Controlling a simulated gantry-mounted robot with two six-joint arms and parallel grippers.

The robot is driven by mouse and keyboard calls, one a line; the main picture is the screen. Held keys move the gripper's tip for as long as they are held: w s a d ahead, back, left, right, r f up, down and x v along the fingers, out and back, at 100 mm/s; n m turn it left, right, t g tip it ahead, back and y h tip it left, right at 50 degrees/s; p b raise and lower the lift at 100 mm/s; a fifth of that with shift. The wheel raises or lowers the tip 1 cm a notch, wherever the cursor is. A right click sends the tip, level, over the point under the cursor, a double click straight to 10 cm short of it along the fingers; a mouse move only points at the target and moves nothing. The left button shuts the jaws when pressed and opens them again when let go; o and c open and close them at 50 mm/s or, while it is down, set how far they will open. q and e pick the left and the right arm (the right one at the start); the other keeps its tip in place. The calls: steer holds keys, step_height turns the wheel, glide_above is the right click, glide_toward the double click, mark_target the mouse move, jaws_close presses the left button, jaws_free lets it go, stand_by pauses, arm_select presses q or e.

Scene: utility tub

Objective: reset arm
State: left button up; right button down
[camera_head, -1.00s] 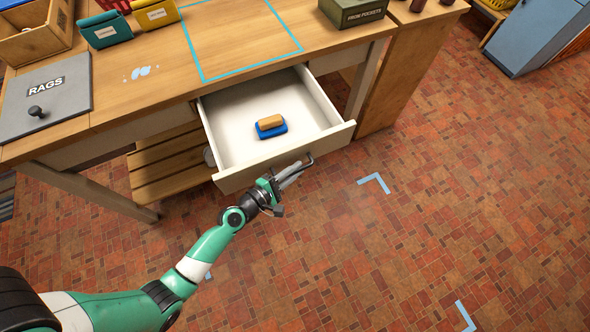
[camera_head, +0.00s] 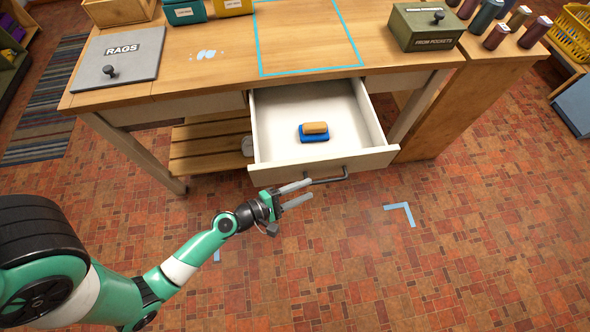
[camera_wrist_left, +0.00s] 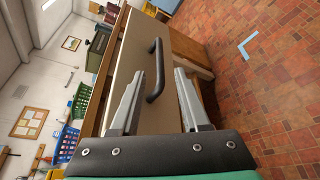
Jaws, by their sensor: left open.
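My left gripper (camera_head: 297,193) is open and empty in front of the pulled-out drawer (camera_head: 268,178). Its two grey fingers point right, just left of and below the drawer's dark bar handle (camera_head: 328,178). In the left wrist view the open fingers (camera_wrist_left: 158,95) point at the drawer front, and the handle (camera_wrist_left: 155,72) lies ahead between them, apparently not gripped. A brush with a blue base and tan top (camera_head: 314,131) lies in the white drawer. My right gripper is not in view.
The wooden workbench (camera_head: 230,80) holds a grey RAGS lid (camera_head: 120,60), a green FROM POCKETS box (camera_head: 423,27) and a blue tape outline. Several spools stand at the right. A slatted lower shelf (camera_head: 205,145) sits under the bench.

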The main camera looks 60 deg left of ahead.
arm_select(q)
steer(key=v, duration=0.3)
steer(key=shift+s+r, duration=0.1)
steer(key=shift+s, duration=0.05)
stand_by(0.4)
